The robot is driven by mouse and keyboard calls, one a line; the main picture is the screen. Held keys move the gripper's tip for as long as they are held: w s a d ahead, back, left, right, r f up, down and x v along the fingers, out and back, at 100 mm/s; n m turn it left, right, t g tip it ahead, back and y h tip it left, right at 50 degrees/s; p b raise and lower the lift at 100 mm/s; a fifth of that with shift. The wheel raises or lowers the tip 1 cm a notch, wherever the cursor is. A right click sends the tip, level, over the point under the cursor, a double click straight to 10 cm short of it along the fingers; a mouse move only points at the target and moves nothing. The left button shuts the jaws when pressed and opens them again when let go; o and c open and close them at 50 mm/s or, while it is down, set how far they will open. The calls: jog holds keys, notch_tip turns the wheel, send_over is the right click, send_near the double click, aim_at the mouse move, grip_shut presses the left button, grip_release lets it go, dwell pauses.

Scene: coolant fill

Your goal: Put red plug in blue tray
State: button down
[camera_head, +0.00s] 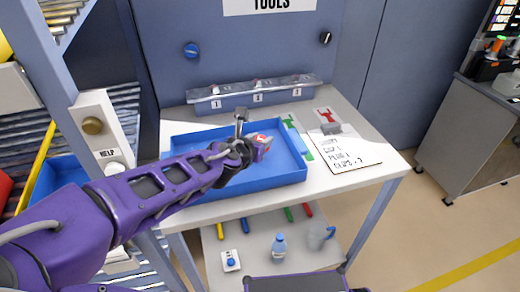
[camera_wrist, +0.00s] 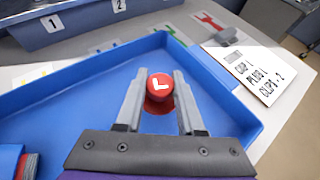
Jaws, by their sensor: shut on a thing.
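The red plug (camera_wrist: 160,86) has a round top with a white L-shaped mark. In the wrist view it sits between the two grey fingers of my gripper (camera_wrist: 158,92), which is shut on it. The plug and gripper are over the blue tray (camera_wrist: 70,88), inside its walls as seen from above. I cannot tell whether the plug touches the tray floor. In the head view the plug (camera_head: 261,138) shows at my gripper (camera_head: 262,145), in the right part of the blue tray (camera_head: 285,178).
The tray stands on a light table (camera_head: 375,180). A white checklist card (camera_head: 345,155) lies right of it, with a grey piece on it. A numbered blue bin row (camera_head: 255,95) stands behind. A lower shelf holds a bottle (camera_head: 279,247) and other items.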

jog(key=shift+f, duration=1.35)
jog(key=shift+f, duration=0.1)
jog(key=c, duration=0.5)
grip_release()
